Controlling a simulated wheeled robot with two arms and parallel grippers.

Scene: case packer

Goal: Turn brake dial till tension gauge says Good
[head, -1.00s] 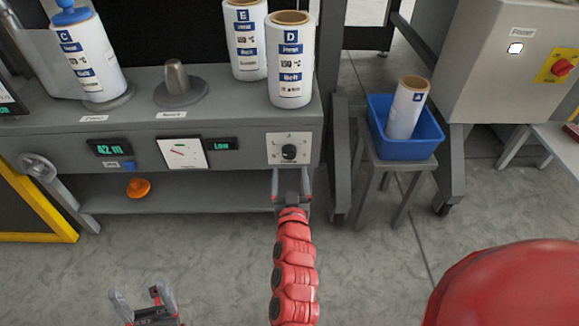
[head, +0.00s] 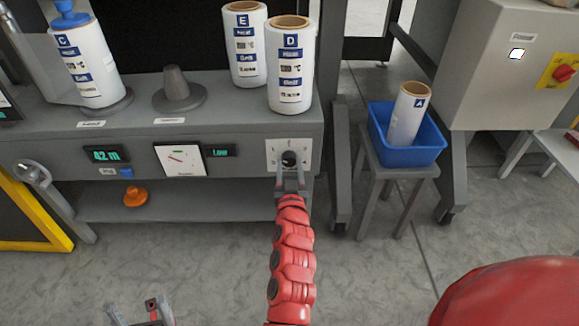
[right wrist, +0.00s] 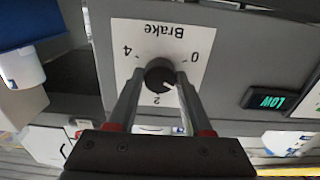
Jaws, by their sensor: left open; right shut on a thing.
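The black brake dial (head: 289,159) sits on a white plate on the front of the grey machine. In the right wrist view the dial (right wrist: 160,76) shows a white pointer mark and a scale with 0, 2 and 4. My right gripper (head: 289,172) is shut on the dial, one finger on each side. The tension gauge (head: 180,159) is a white meter with a needle, and the display (head: 220,151) beside it reads Low; this display also shows in the right wrist view (right wrist: 269,100). My left gripper (head: 140,312) is open and empty, low over the floor.
Rolls D (head: 289,65), E (head: 245,45) and C (head: 90,65) stand on the machine top near an empty grey cone (head: 177,88). A blue bin (head: 410,150) holding roll A stands on a stool to the right. An orange knob (head: 134,197) is on the lower shelf.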

